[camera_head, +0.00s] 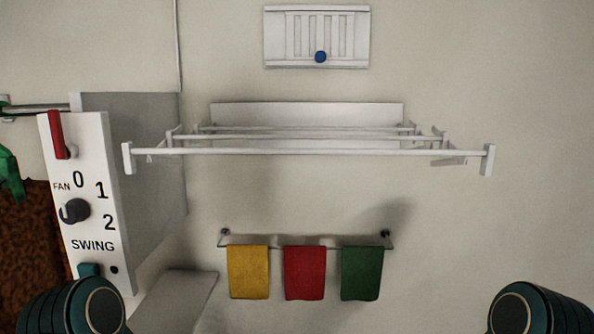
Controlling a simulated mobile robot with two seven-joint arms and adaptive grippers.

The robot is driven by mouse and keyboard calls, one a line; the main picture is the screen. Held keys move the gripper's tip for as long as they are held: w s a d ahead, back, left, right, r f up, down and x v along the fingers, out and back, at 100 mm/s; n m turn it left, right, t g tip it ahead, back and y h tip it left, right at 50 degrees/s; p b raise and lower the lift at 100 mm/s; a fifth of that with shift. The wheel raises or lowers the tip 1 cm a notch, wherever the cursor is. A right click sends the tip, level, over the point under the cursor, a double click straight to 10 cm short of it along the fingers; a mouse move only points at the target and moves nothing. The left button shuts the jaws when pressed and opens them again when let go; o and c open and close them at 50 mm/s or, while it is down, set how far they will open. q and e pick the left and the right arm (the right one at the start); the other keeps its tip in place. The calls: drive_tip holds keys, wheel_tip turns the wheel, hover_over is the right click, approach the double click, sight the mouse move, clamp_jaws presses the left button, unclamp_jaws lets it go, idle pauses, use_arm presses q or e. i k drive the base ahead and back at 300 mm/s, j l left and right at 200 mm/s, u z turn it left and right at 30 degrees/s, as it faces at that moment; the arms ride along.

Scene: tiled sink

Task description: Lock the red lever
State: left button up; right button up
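The red lever (57,134) is at the upper left, near the top of a white control panel (96,165). It points up, tilted slightly left, with its lower end at a small pale mount on the panel. Nothing touches it. I cannot tell from this view whether it is locked. Neither of my grippers is in view; only rounded dark teal parts of my arms show at the bottom left and bottom right corners.
The panel also bears a dark fan knob (75,211) and a teal swing switch (89,270). A white drying rack (310,152) juts from the wall. Below it, yellow (248,272), red (305,273) and green (361,273) towels hang on a bar. A vent (290,35) is above.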

sight(62, 151)
drive_tip(key=u, duration=1.25)
drive_tip(key=j+u, duration=0.2)
drive_tip(key=j, duration=0.4)
drive_tip(key=i+j+u, duration=0.2)
drive_tip(key=j, duration=0.35)
drive_tip(key=k, duration=0.1)
